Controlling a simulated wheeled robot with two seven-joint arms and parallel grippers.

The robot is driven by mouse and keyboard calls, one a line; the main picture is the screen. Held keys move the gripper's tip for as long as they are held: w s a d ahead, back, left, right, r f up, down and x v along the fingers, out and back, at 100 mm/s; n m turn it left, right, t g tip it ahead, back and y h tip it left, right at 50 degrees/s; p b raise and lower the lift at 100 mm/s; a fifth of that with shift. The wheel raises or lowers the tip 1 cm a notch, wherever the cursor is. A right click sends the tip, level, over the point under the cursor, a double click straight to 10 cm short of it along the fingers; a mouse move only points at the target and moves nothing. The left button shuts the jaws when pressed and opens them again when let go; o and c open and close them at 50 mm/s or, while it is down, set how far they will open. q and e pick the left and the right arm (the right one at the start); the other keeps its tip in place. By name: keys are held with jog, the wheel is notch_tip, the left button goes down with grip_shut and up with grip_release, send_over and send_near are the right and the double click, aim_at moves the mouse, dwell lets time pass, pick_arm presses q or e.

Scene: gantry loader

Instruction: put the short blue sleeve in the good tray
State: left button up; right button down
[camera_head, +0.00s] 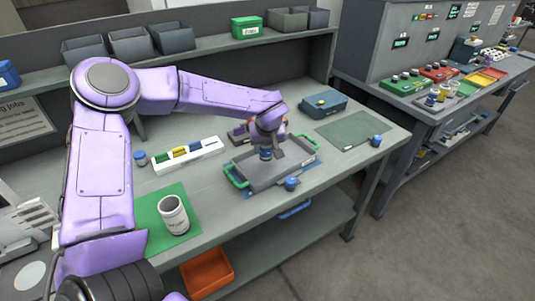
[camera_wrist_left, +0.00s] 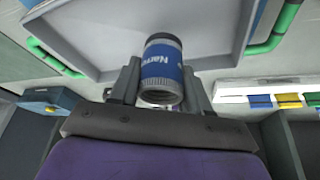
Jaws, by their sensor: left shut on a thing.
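My left gripper (camera_head: 265,147) is shut on a small cylinder with a blue band, the blue sleeve (camera_head: 265,155). In the left wrist view the sleeve (camera_wrist_left: 161,68) sits between the two fingers (camera_wrist_left: 160,88), with a grey end and partly readable white lettering on the blue. The sleeve is over the grey tray with green handles (camera_head: 288,165); this tray also shows in the left wrist view (camera_wrist_left: 100,35). I cannot tell whether the sleeve touches the tray floor. My right gripper is not in view.
A white rack (camera_head: 187,157) with coloured blocks stands left of the tray. Small blue-topped pieces (camera_head: 291,184) lie nearby. A blue-grey box (camera_head: 324,105) and a grey-green mat (camera_head: 352,130) are to the right.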

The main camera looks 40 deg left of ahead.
pick_arm(q)
jog(key=shift+w+f, duration=0.25)
jog(key=shift+f, duration=0.05)
jog(key=shift+w+f, duration=0.1)
jog(key=shift+f, duration=1.55)
jog(key=o, duration=1.2)
jog(key=shift+f, duration=0.15)
jog(key=v, duration=1.2)
jog(key=shift+r, duration=0.25)
